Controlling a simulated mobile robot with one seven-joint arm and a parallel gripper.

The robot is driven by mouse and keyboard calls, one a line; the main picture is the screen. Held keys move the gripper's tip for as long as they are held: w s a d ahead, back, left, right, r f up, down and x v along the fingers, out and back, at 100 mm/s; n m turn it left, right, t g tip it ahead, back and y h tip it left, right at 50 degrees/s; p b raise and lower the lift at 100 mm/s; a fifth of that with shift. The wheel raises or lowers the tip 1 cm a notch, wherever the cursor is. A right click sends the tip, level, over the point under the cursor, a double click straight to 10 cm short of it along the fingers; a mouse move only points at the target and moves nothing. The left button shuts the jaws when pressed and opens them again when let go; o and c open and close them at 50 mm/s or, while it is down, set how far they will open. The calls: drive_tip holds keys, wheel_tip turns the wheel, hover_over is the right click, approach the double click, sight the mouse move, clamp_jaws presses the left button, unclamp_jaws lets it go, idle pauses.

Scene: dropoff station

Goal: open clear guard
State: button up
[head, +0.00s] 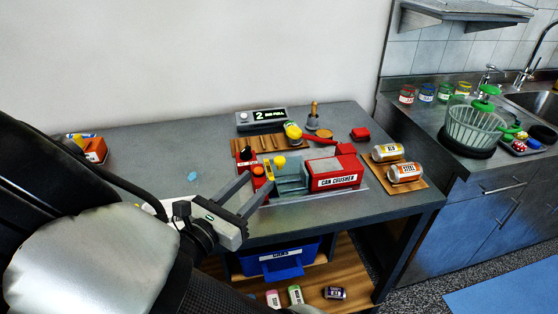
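The red can crusher (335,181) sits on the grey table, with a stepped grey bay (290,178) at its left. I cannot clearly make out the clear guard or tell whether it is open or shut. A yellow knob (279,161) stands at the bay's back left, and a small red and yellow part (262,173) is at its left end. My gripper (258,181) is open, its two fingers apart, at the front left of the crusher. I see nothing between the fingers. Whether a fingertip touches the crusher cannot be told.
A display box (262,119) stands behind a wooden rack (247,148). Two cans (405,172) lie on a board at right. A blue bin (275,262) and several cans are below the table.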

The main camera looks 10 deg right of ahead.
sight(277, 162)
drive_tip(key=b+x, duration=0.1)
drive_tip(key=x, duration=1)
drive_tip(key=shift+w+d+b, duration=0.15)
drive_tip(key=shift+d+b, duration=0.05)
drive_tip(key=shift+b, duration=0.15)
clamp_jaws()
